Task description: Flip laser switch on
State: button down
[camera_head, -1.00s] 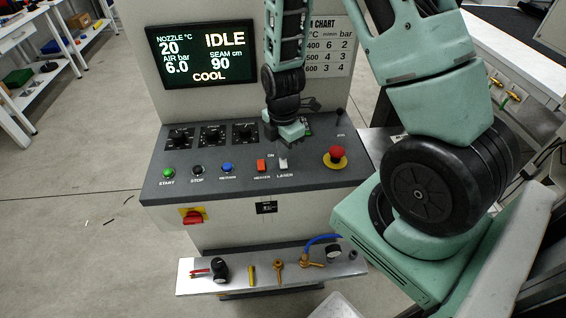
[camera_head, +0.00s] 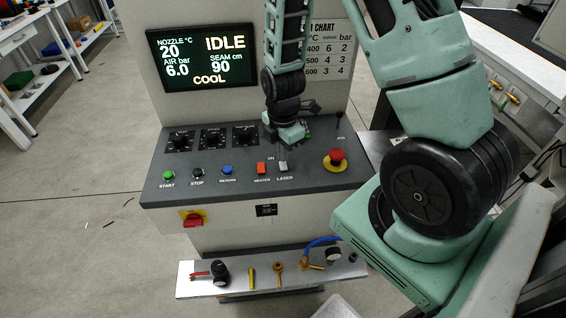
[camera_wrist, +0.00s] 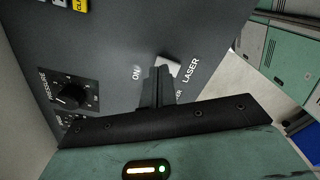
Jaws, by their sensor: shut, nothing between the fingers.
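The laser switch (camera_head: 283,166) is a light grey rocker on the sloped console, right of the orange-red heater switch (camera_head: 261,168). "ON" is printed above and "LASER" below. My gripper (camera_head: 282,152) is just above and behind the laser switch, with its fingers shut and empty. In the wrist view, the shut fingertips (camera_wrist: 159,70) are at the edge of the pale laser switch (camera_wrist: 171,64), on its ON side, and partly cover it. I cannot tell whether they touch it or which way the rocker is tipped.
A red emergency stop (camera_head: 336,157) is right of the laser switch. Green, black and blue buttons and several dials (camera_head: 213,137) are to the left. The display (camera_head: 201,62) reads IDLE and COOL.

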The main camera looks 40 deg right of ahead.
notch_tip(320, 180, up, 6)
jog(key=p, duration=0.4)
jog(key=shift+f, duration=0.1)
dwell(0.6)
jog(key=s+a+r+m+y+b, duration=0.1)
jog(key=s+a+r+m+b, duration=0.15)
jog(key=a, duration=0.55)
jog(key=s+a+r+m+b, duration=0.2)
jog(key=s+a+r+b, duration=0.15)
jog(key=a, duration=0.45)
jog(key=s+a+r+m+b, duration=0.2)
jog(key=s+a+m+b, duration=0.2)
jog(key=s, duration=0.7)
jog(key=a+m, duration=0.1)
jog(key=a, duration=0.1)
jog(key=shift+s+a, duration=0.3)
jog(key=shift+s, duration=0.1)
